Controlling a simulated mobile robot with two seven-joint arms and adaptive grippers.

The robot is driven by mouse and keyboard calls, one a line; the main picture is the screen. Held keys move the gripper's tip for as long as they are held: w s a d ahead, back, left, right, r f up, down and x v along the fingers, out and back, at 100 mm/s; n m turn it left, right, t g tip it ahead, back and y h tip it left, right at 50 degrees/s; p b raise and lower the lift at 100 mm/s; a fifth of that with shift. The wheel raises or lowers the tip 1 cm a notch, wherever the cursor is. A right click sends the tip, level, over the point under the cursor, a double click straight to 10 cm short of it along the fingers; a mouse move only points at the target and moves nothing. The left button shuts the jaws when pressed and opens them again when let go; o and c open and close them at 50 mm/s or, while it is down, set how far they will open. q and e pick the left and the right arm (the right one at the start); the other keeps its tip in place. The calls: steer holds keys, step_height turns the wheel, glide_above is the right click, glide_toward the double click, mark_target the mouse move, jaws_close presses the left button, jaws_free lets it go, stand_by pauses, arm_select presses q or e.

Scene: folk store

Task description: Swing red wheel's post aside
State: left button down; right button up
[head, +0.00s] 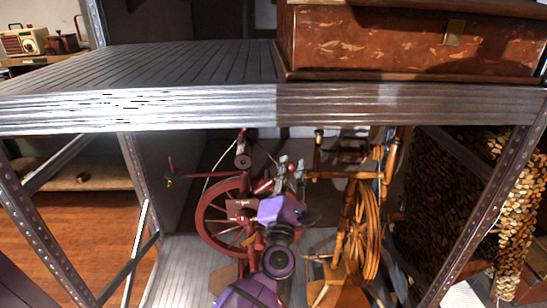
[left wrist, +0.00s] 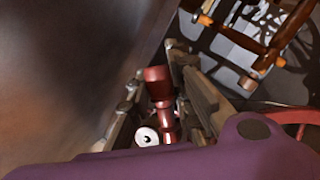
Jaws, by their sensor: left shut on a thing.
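The red spinning wheel (head: 222,218) stands on the lower shelf left of centre, its rim partly hidden by my arm. My left gripper (head: 290,166) reaches in above and right of its hub, in front of the shelf's back. In the left wrist view, its grey fingers (left wrist: 160,85) are shut on a turned red post (left wrist: 157,84), one finger on each side. The post's knobbed end sticks up between them; its lower part is hidden. A curve of the red rim (left wrist: 292,117) shows at right. My right gripper is in neither view.
A light-brown spinning wheel (head: 364,235) stands close on the right. The grey upper shelf (head: 150,108) runs above, with a brown chest (head: 410,42) on it. Metal uprights flank the bay. Bare shelf floor (head: 180,275) shows at lower left.

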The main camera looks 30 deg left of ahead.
arm_select(q)
step_height(320, 180, down, 6)
steer(key=w+d+m+h+p, duration=0.1)
steer(key=d+m+h, duration=0.2)
steer(key=m, duration=0.4)
steer(key=shift+w+f+h+p, duration=0.25)
steer(key=shift+w+h+p, duration=0.05)
steer(key=shift+w, duration=0.1)
steer(key=shift+f, duration=0.1)
steer(key=c, duration=1.6)
jaws_free()
steer(key=v, duration=1.2)
steer(key=shift+s+r, duration=0.1)
steer(key=shift+r, duration=0.2)
